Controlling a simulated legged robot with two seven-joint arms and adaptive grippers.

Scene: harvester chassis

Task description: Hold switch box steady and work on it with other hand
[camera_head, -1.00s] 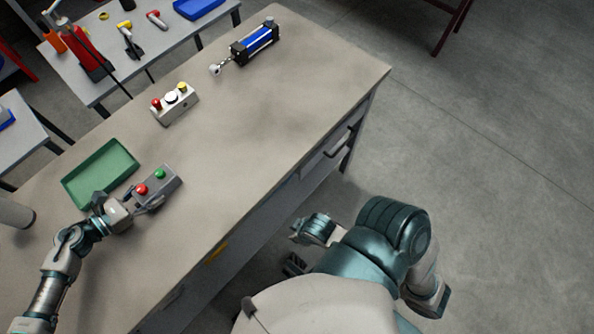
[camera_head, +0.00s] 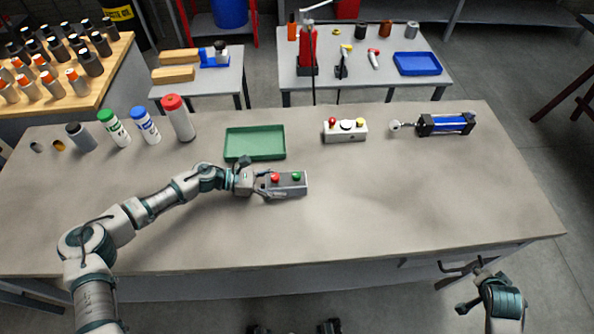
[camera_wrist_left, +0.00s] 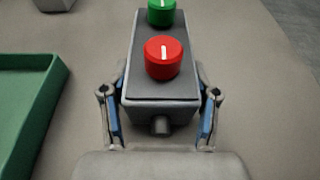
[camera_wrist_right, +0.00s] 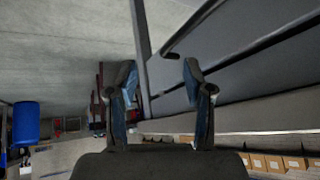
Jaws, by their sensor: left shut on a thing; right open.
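The switch box (camera_head: 287,186) is a grey box with a red knob (camera_head: 275,177) and a green knob (camera_head: 296,175) on top. It sits on the workbench in front of the green tray. My left gripper (camera_head: 262,186) is shut on its left end. In the left wrist view the two fingers flank the near end of the box (camera_wrist_left: 158,105), with the red knob nearer than the green one. My right gripper (camera_head: 472,304) is low at the right, off the bench's front edge. In the right wrist view it is open and empty (camera_wrist_right: 160,85).
The green tray (camera_head: 255,155) lies behind the box. A white box with several buttons (camera_head: 345,138) and a blue cylinder (camera_head: 447,124) stand at the back right. Several bottles (camera_head: 146,125) stand at the back left. The bench (camera_head: 400,205) is bare right of the switch box.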

